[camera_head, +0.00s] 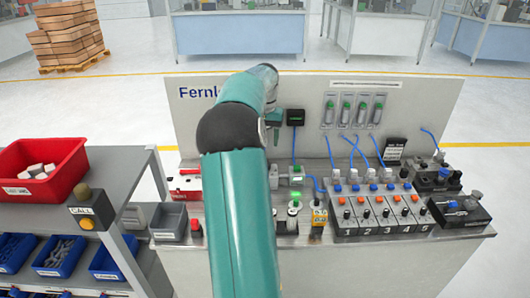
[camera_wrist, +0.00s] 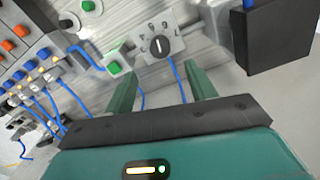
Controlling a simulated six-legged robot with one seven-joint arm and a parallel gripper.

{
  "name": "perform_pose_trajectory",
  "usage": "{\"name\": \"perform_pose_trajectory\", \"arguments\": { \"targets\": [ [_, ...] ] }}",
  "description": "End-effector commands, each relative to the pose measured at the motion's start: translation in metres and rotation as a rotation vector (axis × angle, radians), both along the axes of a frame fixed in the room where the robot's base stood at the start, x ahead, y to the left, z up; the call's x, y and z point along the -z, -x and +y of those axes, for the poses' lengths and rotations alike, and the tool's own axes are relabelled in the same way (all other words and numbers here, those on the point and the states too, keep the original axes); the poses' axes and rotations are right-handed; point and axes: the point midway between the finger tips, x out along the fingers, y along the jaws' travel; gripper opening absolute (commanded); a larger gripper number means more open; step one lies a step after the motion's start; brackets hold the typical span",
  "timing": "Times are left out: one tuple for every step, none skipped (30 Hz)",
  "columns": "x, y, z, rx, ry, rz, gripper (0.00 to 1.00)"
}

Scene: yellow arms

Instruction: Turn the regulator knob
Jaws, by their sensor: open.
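The regulator knob (camera_wrist: 160,45) is round and black with a pale pointer line. It sits on a light grey plate (camera_wrist: 178,42) with dark markings around it, in the upper middle of the wrist view. My gripper (camera_wrist: 164,88) is open and empty, its two green fingers spread, with the knob beyond the gap between the tips and apart from them. In the head view my teal arm reaches over the bench to the back panel; my gripper (camera_head: 274,118) shows only partly there. I cannot clearly make out the knob in the head view.
A green button (camera_wrist: 115,67) is left of the knob, and a dark box (camera_wrist: 272,40) is to the right. Blue tubes (camera_wrist: 180,82) pass near the fingers. The bench holds a numbered valve block (camera_head: 382,215). A red bin (camera_head: 42,168) stands on the left shelf.

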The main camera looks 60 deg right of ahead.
Motion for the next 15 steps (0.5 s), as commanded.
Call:
{"name": "perform_pose_trajectory", "arguments": {
  "targets": [
    [-0.010, 0.000, 0.000, 0.000, 0.002, 0.000, 0.56],
    [-0.015, 0.000, 0.000, 0.000, 0.002, 0.000, 0.56],
    [-0.020, 0.000, 0.000, 0.001, 0.001, 0.000, 0.56],
    [-0.024, 0.000, 0.000, 0.001, 0.001, 0.000, 0.56],
    [-0.027, 0.000, 0.000, 0.001, 0.001, 0.000, 0.56],
    [-0.030, 0.000, 0.000, 0.001, 0.000, 0.000, 0.56],
    [-0.032, 0.000, 0.000, 0.001, -0.001, 0.000, 0.56],
    [-0.033, 0.000, 0.000, 0.001, -0.001, 0.000, 0.56],
    [-0.034, 0.000, 0.000, 0.001, -0.001, 0.000, 0.56],
    [-0.035, 0.000, 0.000, 0.001, -0.001, 0.001, 0.56],
    [-0.035, 0.000, 0.000, 0.001, -0.001, 0.001, 0.56],
    [-0.035, 0.000, 0.000, 0.001, -0.001, 0.001, 0.56],
    [-0.035, 0.000, 0.000, 0.001, -0.001, 0.001, 0.56],
    [-0.035, 0.000, 0.000, 0.001, -0.001, 0.001, 0.56],
    [-0.035, 0.000, 0.000, 0.001, -0.001, 0.001, 0.56]
  ]
}}
